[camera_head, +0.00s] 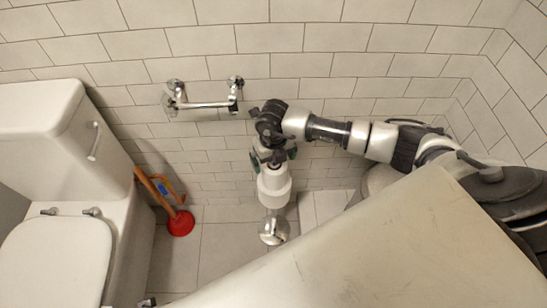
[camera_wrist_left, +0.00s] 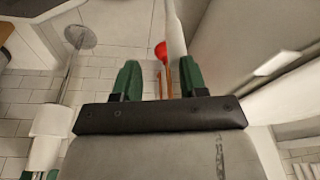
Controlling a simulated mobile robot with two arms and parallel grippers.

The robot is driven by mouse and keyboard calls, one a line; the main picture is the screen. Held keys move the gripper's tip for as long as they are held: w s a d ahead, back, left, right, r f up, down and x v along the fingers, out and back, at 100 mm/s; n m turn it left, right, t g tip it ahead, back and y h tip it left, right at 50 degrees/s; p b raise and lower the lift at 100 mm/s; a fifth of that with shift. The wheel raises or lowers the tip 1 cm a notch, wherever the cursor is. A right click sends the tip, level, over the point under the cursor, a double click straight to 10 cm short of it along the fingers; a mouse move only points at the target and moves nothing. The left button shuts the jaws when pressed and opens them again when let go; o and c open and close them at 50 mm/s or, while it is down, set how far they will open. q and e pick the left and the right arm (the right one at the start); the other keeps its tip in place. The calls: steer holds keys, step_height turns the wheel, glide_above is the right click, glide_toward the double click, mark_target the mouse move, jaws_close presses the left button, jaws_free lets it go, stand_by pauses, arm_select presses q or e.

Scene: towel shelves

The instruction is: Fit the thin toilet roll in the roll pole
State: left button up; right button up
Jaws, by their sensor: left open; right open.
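White toilet paper (camera_head: 275,187) stands on a floor stand with a round chrome base (camera_head: 273,232) in the head view. In the left wrist view the white paper (camera_wrist_left: 52,119) seems to be more than one roll stacked along the stand's pole; I cannot tell which is the thin one. A chrome roll holder with a horizontal bar (camera_head: 205,104) is fixed to the tiled wall and looks bare. My right gripper (camera_head: 272,157) points down at the top of the paper, its green fingers apart. My left gripper (camera_wrist_left: 160,80) is open and empty.
A white toilet (camera_head: 55,255) stands at the left. A red plunger (camera_head: 181,223) with a wooden handle is beside it, also visible in the left wrist view (camera_wrist_left: 161,50). A white box-like object (camera_head: 325,205) is right of the stand. Floor between plunger and stand is clear.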

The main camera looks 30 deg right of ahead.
step_height(320, 180, up, 8)
steer(key=p, duration=0.6)
steer(key=shift+r, duration=0.1)
